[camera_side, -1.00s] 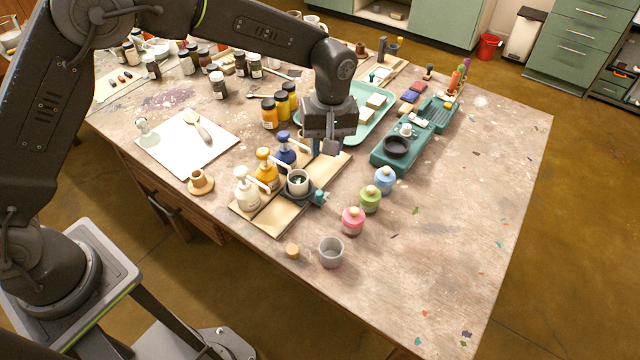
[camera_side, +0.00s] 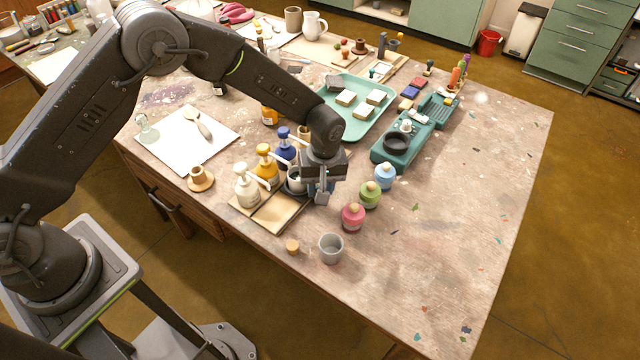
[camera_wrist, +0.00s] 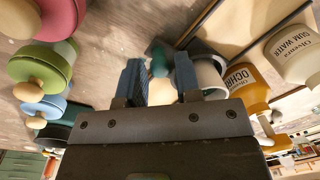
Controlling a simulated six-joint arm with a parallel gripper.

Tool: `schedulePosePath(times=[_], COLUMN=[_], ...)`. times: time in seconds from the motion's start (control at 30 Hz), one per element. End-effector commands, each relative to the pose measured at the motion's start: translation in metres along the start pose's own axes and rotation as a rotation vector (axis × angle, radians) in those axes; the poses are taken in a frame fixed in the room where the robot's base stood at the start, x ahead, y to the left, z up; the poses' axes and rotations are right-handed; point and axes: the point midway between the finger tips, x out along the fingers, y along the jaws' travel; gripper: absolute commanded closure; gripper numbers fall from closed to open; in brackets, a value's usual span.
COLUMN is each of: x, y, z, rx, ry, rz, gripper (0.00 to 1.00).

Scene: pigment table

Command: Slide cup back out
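A small grey cup (camera_side: 294,184) stands in a dark carriage on the wooden pump rack (camera_side: 275,212), in front of the pump bottles. My gripper (camera_side: 320,198) is low at the cup's right side and hides part of it in the side view. The wrist view shows the cup (camera_wrist: 210,72) just right of my right finger. My blue fingers (camera_wrist: 159,68) are apart. The carriage's teal knob (camera_wrist: 160,60) shows in the gap between them, and no grip on it is visible. The knob is hidden in the side view.
White (camera_side: 247,190), ochre (camera_side: 266,165) and blue (camera_side: 285,148) pump bottles stand behind the cup. Pink (camera_side: 352,218), green (camera_side: 370,195) and light blue (camera_side: 385,176) jars stand close right. The table's right side is mostly clear.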

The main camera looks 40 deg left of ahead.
Motion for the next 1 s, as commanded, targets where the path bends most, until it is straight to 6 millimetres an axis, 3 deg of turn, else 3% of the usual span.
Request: schedulePosePath(times=[0.17,0.5,0.83,1.0], x=[0.0,-0.001,-0.001,-0.001], y=[0.0,0.0,0.002,0.018], z=[0.0,0.0,-0.002,-0.017], rx=[0.0,0.0,0.0,-0.001], ry=[0.0,0.0,0.0,0.002], rz=[0.0,0.0,0.0,0.003], gripper=[0.7,1.0,1.0,1.0])
